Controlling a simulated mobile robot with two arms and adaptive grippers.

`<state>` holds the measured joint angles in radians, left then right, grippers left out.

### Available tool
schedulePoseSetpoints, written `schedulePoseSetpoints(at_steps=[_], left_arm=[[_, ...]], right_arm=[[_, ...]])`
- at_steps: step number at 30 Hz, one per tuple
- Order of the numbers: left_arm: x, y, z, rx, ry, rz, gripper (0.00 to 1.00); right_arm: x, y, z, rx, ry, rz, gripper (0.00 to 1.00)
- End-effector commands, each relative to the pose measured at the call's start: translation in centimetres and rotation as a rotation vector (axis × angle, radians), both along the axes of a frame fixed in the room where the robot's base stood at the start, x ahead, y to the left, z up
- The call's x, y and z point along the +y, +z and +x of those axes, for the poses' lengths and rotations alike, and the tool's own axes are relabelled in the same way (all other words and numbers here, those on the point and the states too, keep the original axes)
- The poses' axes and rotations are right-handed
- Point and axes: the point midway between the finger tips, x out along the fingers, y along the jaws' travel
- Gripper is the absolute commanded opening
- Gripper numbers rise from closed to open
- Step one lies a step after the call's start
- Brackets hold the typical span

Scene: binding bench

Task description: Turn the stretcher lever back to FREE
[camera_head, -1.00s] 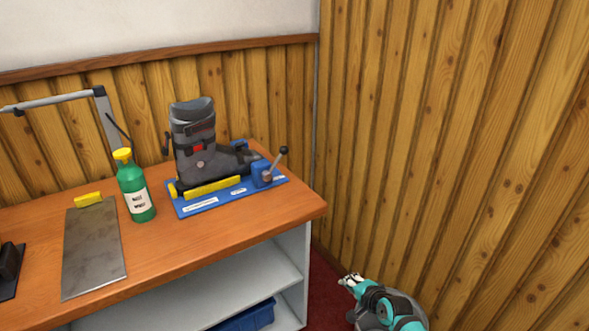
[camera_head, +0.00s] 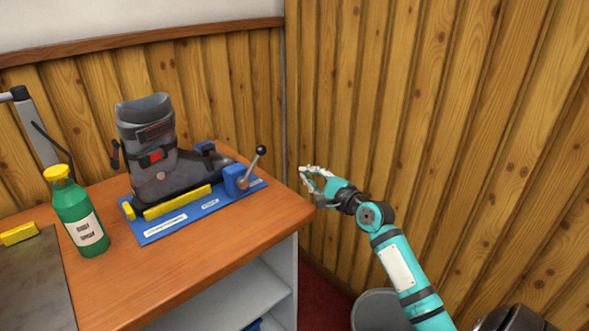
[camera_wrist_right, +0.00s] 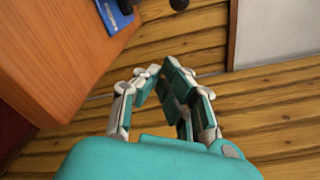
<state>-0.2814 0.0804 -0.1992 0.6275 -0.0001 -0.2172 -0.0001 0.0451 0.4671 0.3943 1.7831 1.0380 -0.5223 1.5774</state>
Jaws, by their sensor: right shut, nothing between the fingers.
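The stretcher lever (camera_head: 253,166) is a metal rod with a black ball knob, tilted up and to the right from a blue block (camera_head: 235,179). That block is at the right end of the blue stretcher base (camera_head: 180,225), which holds a grey ski boot (camera_head: 152,160). My right gripper (camera_head: 304,173) is shut and empty, right of the lever and apart from it, just off the bench's right end. The wrist view shows its fingers (camera_wrist_right: 160,72), with a dark round knob (camera_wrist_right: 179,4) beyond them. My left gripper is not in view.
A green bottle with a yellow cap (camera_head: 80,215) stands left of the stretcher on the wooden bench (camera_head: 240,240). A metal plate (camera_head: 35,285) with a yellow block (camera_head: 19,233) lies farther left. The wood-panelled wall (camera_head: 420,110) rises behind and right of my arm.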

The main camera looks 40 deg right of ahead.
Motion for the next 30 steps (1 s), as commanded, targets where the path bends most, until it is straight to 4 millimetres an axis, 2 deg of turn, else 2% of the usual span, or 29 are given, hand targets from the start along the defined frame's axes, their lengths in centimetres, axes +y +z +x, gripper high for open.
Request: schedulePoseSetpoints(at_steps=[1,3,6,9,12,15,20,30], left_arm=[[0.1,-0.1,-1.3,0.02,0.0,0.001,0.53],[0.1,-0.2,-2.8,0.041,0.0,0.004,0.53],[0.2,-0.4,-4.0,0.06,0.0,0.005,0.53],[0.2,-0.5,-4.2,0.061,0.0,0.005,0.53],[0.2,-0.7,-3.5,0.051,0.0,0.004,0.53],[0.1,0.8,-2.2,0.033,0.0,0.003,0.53],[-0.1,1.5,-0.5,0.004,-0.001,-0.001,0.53],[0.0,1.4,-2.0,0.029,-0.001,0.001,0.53]], right_arm=[[0.0,0.1,1.0,-0.001,0.0,-0.001,0.0],[0.1,0.1,2.5,-0.002,0.001,0.0,0.0],[0.1,-0.1,4.7,-0.002,0.0,-0.001,0.0],[0.1,-0.2,6.8,0.0,0.0,0.0,0.0],[0.1,-0.3,8.8,-0.001,0.0,-0.002,0.0],[1.8,1.0,8.9,-0.001,0.002,-0.001,0.0],[3.2,1.6,9.2,0.0,0.001,-0.001,0.0],[3.5,1.6,9.3,0.002,0.0,-0.003,0.0]])
